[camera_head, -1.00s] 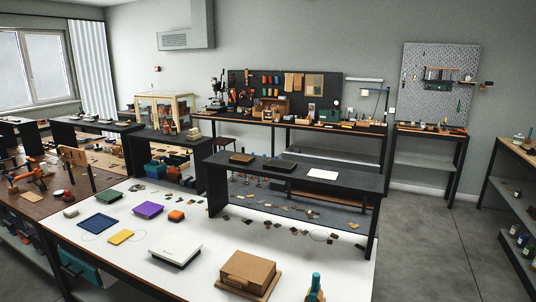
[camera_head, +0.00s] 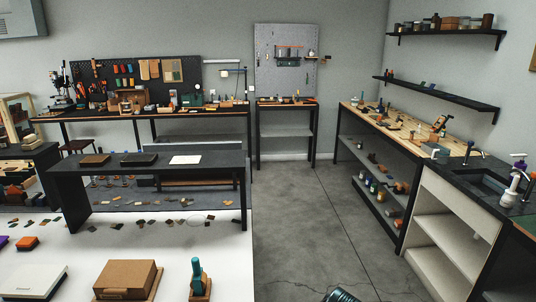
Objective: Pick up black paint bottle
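I cannot single out the black paint bottle. Several small bottles (camera_head: 374,187) with light and dark parts stand on the lower shelf of the long bench at the right, too small to read their colours surely. Small dark containers (camera_head: 436,20) also stand on the upper wall shelf. Neither of my grippers shows clearly. A dark ribbed piece (camera_head: 340,295) pokes in at the bottom edge, and I cannot tell what it is.
The white table (camera_head: 60,260) at the lower left bears a cardboard box (camera_head: 127,280) and a teal-handled stamp (camera_head: 197,277). The wooden-topped bench (camera_head: 400,124) and a sink cabinet (camera_head: 450,215) line the right side. Grey floor (camera_head: 310,220) between them is clear.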

